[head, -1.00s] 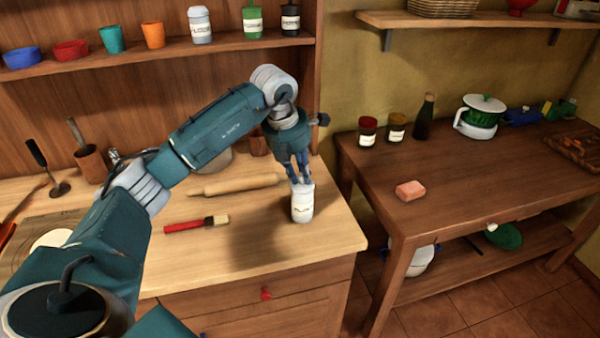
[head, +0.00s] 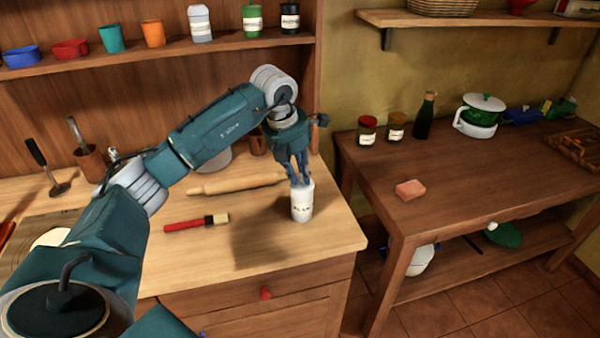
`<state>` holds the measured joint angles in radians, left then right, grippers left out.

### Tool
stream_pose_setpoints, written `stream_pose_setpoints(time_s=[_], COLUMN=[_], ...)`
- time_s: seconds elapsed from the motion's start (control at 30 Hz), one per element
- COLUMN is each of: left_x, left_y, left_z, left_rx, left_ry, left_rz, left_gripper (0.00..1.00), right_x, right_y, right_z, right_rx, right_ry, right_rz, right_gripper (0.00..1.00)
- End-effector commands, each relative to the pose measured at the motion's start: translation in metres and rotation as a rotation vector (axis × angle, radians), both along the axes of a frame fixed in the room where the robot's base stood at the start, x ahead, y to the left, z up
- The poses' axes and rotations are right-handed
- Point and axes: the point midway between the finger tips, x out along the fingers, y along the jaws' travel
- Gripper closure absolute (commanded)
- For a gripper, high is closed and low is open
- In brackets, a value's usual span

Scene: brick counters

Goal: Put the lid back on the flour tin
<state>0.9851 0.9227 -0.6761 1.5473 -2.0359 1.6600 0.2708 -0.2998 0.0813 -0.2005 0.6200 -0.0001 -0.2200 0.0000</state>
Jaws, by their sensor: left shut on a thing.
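My left gripper (head: 301,182) points down onto the top of the tin. Its fingers are shut on the lid at the tin's rim; the lid is small here and mostly hidden by the fingers. I cannot tell whether the lid sits flat and fully down. My right gripper is not in view.
A rolling pin (head: 236,185) and a red-handled brush (head: 197,223) lie left of the tin on the counter (head: 310,243). A shelf of cups and jars is behind. Across a gap stands a darker table (head: 470,190) with a pink block (head: 410,189).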

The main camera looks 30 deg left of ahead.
Motion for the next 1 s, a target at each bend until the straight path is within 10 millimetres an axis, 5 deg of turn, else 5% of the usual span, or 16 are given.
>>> stream_pose_setpoints(time_s=[0.2,0.23,0.3,0.53,0.63,1.0], left_x=[0.0001,0.0001,0.0001,0.0001,0.0001,0.0001], left_y=[-0.0002,-0.0002,-0.0002,-0.0002,-0.0002,-0.0001], left_z=[0.0002,0.0002,0.0002,0.0002,0.0000,0.0022], left_rx=[0.000,0.000,0.000,-0.001,-0.001,0.000], left_ry=[-0.001,-0.001,-0.001,-0.001,0.000,-0.001], left_rz=[0.000,0.000,0.000,0.000,0.000,0.000], left_gripper=[1.00,0.78,0.65,0.60,0.43,0.42], right_x=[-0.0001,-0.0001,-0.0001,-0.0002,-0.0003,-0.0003], right_y=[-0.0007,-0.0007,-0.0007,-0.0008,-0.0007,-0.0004], right_z=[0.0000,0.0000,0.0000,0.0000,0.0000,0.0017], right_rx=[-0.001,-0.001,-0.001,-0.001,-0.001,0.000], right_ry=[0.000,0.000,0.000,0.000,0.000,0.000], right_rz=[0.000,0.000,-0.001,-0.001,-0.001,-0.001], right_gripper=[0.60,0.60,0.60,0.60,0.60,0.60])
